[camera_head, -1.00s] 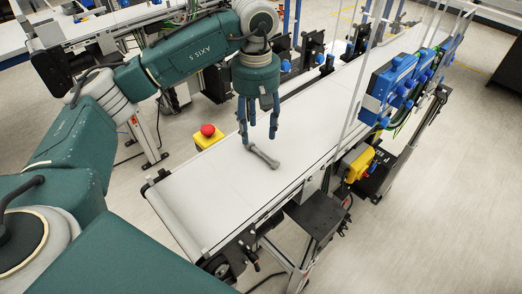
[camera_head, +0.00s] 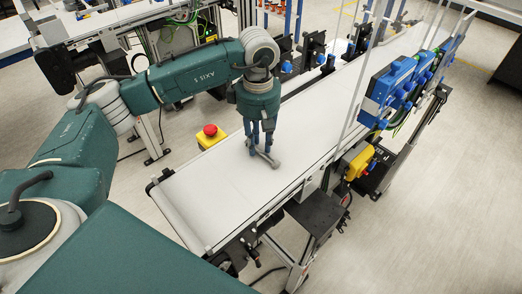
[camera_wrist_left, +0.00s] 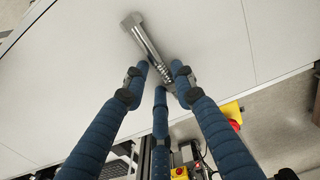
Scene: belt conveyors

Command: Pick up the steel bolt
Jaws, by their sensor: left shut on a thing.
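The steel bolt (camera_head: 266,158) lies on the white belt near its front end, partly hidden by my fingers. In the left wrist view the bolt (camera_wrist_left: 148,42) shows its head at the top and its threaded end between the fingertips. My left gripper (camera_head: 261,148) points down with its blue fingers closed around the bolt at belt level. My right gripper is not in view.
The white conveyor belt (camera_head: 215,205) runs from front left to back right. A red emergency button on a yellow box (camera_head: 210,133) stands at its left side. Blue boxes (camera_head: 395,85) and a yellow unit (camera_head: 358,162) stand along the right side. The belt around the bolt is clear.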

